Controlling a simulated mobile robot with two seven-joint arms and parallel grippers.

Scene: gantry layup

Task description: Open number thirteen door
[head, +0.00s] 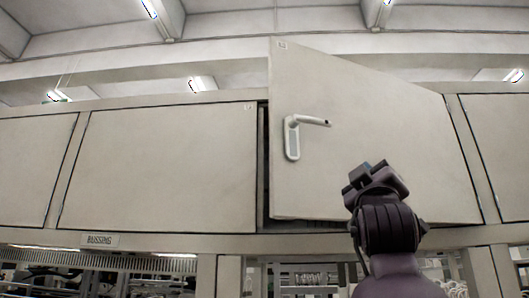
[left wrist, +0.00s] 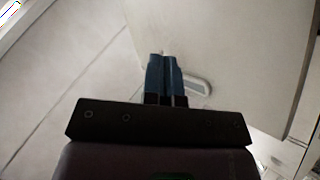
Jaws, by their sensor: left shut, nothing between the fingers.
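A pale cabinet door (head: 365,115) stands ajar, hinged at its right side, with its left edge swung out towards me. A small mark sits at its top left corner, too small to read. Its white lever handle (head: 292,140) is near the left edge, with the lever roughly level. My left gripper (head: 366,172) is in front of the door, below and right of the handle. In the left wrist view its blue fingers (left wrist: 164,75) are shut and empty, and the handle (left wrist: 198,85) shows partly behind them. I cannot tell whether they touch the door. My right gripper is not seen.
A shut door (head: 160,165) is left of the open one, and another panel (head: 505,140) is to the right. A dark gap shows at the open door's left edge. Below are a name plate (head: 100,240) and shelves with goods. Ceiling beams and lamps are above.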

